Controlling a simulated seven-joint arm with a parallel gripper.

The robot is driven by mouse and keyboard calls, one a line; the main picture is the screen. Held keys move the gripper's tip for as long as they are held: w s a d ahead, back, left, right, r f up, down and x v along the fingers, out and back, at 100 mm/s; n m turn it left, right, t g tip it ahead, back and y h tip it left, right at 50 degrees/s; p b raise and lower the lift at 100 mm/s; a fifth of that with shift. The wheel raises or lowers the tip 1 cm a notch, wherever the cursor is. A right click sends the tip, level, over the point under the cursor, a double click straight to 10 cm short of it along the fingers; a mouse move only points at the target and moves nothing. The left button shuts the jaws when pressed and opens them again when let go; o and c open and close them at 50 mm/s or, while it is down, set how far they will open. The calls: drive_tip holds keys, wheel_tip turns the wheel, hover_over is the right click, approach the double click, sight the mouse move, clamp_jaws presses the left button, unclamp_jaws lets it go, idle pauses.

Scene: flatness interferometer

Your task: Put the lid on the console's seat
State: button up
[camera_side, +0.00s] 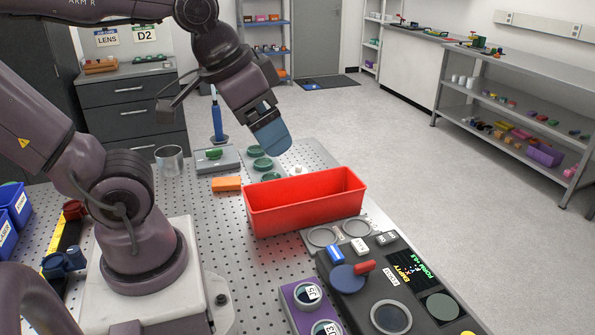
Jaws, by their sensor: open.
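My gripper (272,138) hangs in the air above and behind the red bin, with blue-grey fingers pointing down. It is open, and nothing shows between the fingers, though one finger largely hides the other. A blue round disc (345,281) with a red bar-shaped handle (365,267), which looks like the lid, is at the console's left side. A pale ringed round (391,317) and a grey-green round (442,307) are in the console's top; I cannot tell which is the seat.
A tall-walled red bin (305,205) stands between my gripper and the console. An orange block (227,184), green round pieces (262,163), a metal cup (169,160) and a blue upright tool (217,120) stand behind it. A purple holder (300,310) sits left of the console.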

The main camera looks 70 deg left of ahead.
drive_tip(key=w+a+f+n+g, duration=0.2)
drive_tip(key=w+a+f+n, duration=0.1)
drive_tip(key=w+a+f, duration=0.3)
drive_tip(key=w+a+f+n+g, duration=0.2)
drive_tip(key=w+a+f, duration=0.1)
drive_tip(key=a, duration=0.6)
drive_tip(key=n+t+y, duration=0.2)
drive_tip(key=n+y, duration=0.1)
approach(298, 166)
drive_tip(key=x, duration=0.4)
drive_tip(key=shift+w+f, duration=0.3)
drive_tip(key=shift+w, duration=0.05)
drive_tip(key=shift+x, duration=2.95)
drive_tip(key=shift+s+a, duration=0.15)
drive_tip(key=shift+s, duration=0.05)
drive_tip(key=shift+c, duration=0.5)
drive_tip(key=c, duration=0.9)
drive_tip(key=shift+c, duration=0.2)
